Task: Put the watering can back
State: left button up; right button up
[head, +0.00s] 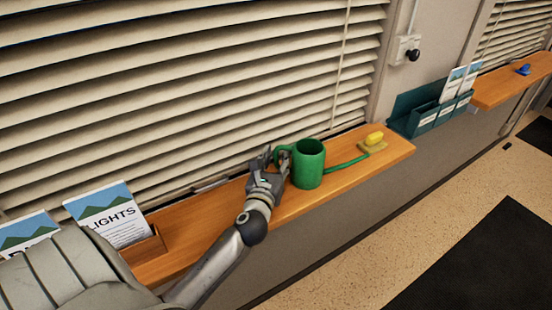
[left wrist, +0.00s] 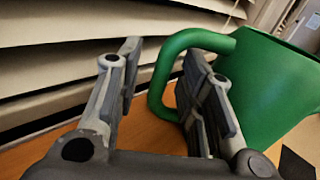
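The green watering can (head: 309,167) stands upright on the wooden sill (head: 365,172). Its handle faces left and its thin spout points right. My left gripper (head: 267,162) is at the handle side of the can. In the left wrist view, the two fingers (left wrist: 162,62) are spread apart. The green handle (left wrist: 160,80) of the watering can (left wrist: 275,85) shows between them, with the right finger overlapping the handle loop. A gap shows between the left finger and the handle. My right gripper is not in view.
A yellow object on a small pad (head: 374,141) lies near the spout. A teal leaflet rack (head: 440,112) stands beyond the sill's right end. Leaflets (head: 107,215) stand in a wooden holder at the left. Blinds (head: 180,80) hang close behind the sill.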

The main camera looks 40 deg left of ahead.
pick_arm(q)
jog(key=shift+s+r, duration=0.1)
jog(key=b+v, duration=0.2)
jog(key=v, duration=0.8)
jog(key=shift+s+d, duration=0.2)
jog(key=shift+s, duration=0.1)
jog(key=shift+s+d+b, duration=0.2)
jog(key=shift+s+b, duration=0.15)
jog(key=shift+s, duration=0.15)
